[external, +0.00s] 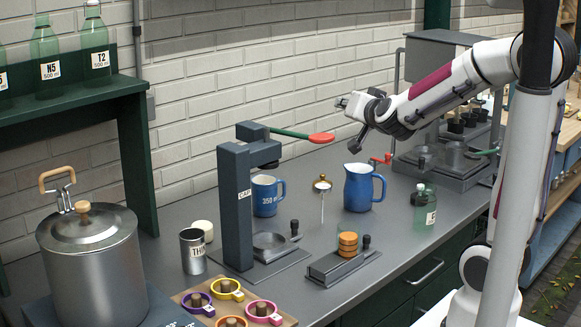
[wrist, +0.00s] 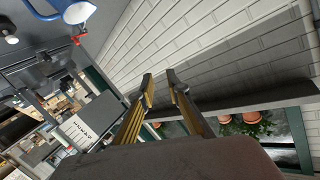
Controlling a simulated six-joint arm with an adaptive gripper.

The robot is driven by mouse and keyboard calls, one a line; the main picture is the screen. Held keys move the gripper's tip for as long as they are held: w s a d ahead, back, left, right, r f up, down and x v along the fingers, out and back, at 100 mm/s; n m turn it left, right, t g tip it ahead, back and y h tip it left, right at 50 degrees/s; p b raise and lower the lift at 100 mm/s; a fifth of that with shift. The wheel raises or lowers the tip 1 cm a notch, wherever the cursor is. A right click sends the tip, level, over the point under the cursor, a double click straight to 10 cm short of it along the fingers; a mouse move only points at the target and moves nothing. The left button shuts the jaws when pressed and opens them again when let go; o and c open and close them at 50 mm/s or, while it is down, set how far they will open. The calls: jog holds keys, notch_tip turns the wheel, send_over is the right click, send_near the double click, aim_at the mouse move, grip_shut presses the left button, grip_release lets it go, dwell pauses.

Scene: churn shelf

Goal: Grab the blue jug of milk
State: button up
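The blue jug (external: 359,189), with a pale rim and a handle on its right side, stands upright on the grey counter in the external view. Part of it shows at the top left of the wrist view (wrist: 72,10). Whether it holds milk cannot be seen. My gripper (external: 346,102) is in the air above the jug, near the brick wall, and does not touch it. In the wrist view its two fingers (wrist: 160,82) stand apart with nothing between them.
A blue measuring mug (external: 265,196) stands left of the jug behind a dark press (external: 236,205) with a red-tipped lever (external: 321,138). A green bottle (external: 424,206) stands right of the jug. A small block with orange discs (external: 347,243) is in front. A grey machine (external: 440,165) stands at the right.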

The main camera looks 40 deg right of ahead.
jog(key=d+f+m+g+h, duration=0.3)
jog(key=d+f+g+h, duration=0.15)
jog(key=d+f, duration=0.55)
jog(key=g, duration=0.4)
send_near(384, 191)
jog(key=x, duration=0.2)
jog(key=shift+w+d+f, duration=0.2)
jog(key=shift+d, duration=0.05)
jog(key=shift+x, duration=1.35)
jog(key=shift+d, duration=0.1)
jog(key=shift+x, duration=2.5)
